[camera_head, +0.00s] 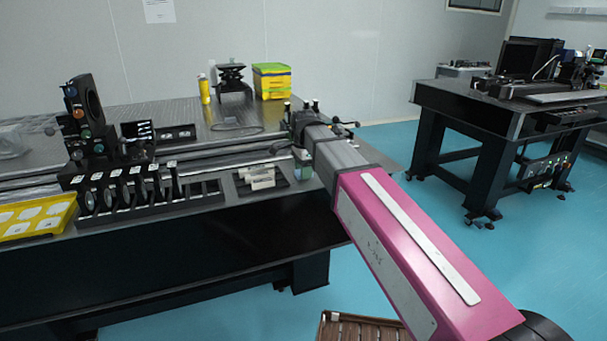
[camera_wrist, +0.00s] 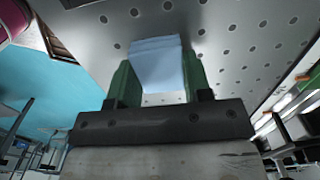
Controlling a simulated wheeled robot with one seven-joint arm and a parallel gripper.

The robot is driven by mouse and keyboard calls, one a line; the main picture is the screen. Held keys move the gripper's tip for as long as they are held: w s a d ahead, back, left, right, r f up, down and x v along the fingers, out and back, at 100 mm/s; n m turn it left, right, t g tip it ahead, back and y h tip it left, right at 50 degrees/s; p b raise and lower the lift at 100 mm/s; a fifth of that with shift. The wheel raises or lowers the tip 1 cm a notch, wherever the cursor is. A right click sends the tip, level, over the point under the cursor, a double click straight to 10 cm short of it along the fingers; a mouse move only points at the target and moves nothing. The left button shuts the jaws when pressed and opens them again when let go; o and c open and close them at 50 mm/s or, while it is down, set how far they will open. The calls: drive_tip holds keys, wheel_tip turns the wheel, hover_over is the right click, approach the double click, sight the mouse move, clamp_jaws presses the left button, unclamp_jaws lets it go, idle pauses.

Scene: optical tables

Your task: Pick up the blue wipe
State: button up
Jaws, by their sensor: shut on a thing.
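The blue wipe (camera_wrist: 156,62) is a pale blue folded pad in the wrist view. It sits between the two green fingers of my gripper (camera_wrist: 158,82), which are shut on it. The perforated metal table top shows behind it; I cannot tell whether the wipe still touches that surface. In the head view my gripper (camera_head: 302,160) points down at the front right corner of the left optical table (camera_head: 180,105). The wipe is mostly hidden there by my arm and fingers.
White folded pieces (camera_head: 260,178) lie in a black tray just left of my gripper. A rack of round optics (camera_head: 125,190) and a yellow tray (camera_head: 38,218) are farther left. A yellow-green box (camera_head: 271,82) stands at the back. A second table (camera_head: 475,105) is at right.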

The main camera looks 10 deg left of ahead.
drive_tip(key=shift+r, duration=0.15)
drive_tip(key=shift+r, duration=0.6)
wheel_tip(320, 180, up, 2)
drive_tip(key=shift+r, duration=0.25)
drive_tip(key=s+a+r, duration=0.4)
drive_tip(key=s+r, duration=0.3)
drive_tip(key=s, duration=0.3)
drive_tip(key=shift+s+a, duration=0.25)
drive_tip(key=shift+s, duration=0.15)
